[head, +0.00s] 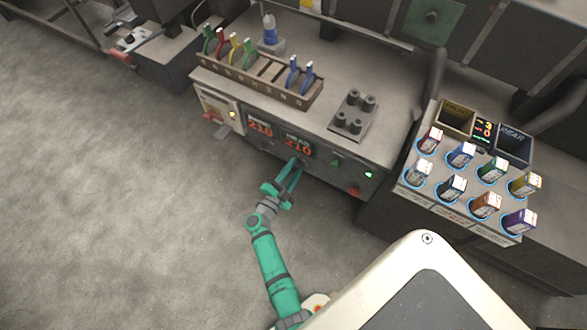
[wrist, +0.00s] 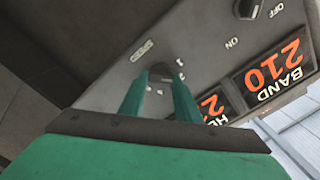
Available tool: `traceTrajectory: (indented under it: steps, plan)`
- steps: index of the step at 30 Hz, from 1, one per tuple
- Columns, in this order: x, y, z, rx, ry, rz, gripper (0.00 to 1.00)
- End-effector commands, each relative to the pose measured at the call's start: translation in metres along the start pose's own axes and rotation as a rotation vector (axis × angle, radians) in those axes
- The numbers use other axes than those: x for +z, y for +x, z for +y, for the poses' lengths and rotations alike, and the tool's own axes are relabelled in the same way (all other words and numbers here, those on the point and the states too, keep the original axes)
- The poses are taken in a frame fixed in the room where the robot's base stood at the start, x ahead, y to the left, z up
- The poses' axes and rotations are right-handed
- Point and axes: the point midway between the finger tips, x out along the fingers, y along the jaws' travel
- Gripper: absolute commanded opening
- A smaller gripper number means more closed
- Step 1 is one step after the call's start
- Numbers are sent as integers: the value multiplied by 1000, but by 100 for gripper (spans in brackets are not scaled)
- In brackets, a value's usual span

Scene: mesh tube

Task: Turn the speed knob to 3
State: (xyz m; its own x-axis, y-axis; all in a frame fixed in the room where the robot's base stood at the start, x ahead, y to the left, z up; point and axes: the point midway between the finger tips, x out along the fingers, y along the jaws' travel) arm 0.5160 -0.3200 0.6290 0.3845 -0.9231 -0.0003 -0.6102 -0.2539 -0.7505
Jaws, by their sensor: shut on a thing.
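The speed knob (wrist: 160,72) is a dark round knob beside the "SPEED" label on the machine's front panel, upside down in the wrist view. Small scale marks, including 1 and 2, stand around it. My gripper (wrist: 160,82) has its two green fingers shut on the knob, one on each side. The fingers cover part of the knob and its scale, so I cannot tell which number it points to. In the head view my gripper (head: 295,164) reaches the panel just below the right-hand red display, and hides the knob.
Red displays read 210 for band (head: 260,127) and head (head: 298,146). An ON/OFF knob (wrist: 247,8) sits on the same panel. A green light (head: 368,175) and a red control (head: 354,191) are to the right. A tool rack (head: 262,92) stands on top.

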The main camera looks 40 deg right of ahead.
Motion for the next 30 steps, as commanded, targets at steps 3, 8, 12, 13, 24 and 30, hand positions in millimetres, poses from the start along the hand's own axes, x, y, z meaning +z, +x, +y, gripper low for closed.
traceTrajectory:
  steps: [3,8,12,13,24,30]
  plan:
    - [-1,0,1,1,109,2,7]
    - [0,0,2,1,260,3,7]
    - [0,-1,3,1,385,4,7]
    - [0,-1,3,1,409,4,7]
    - [0,-1,6,1,641,7,7]
    - [-1,0,7,2,700,9,7]
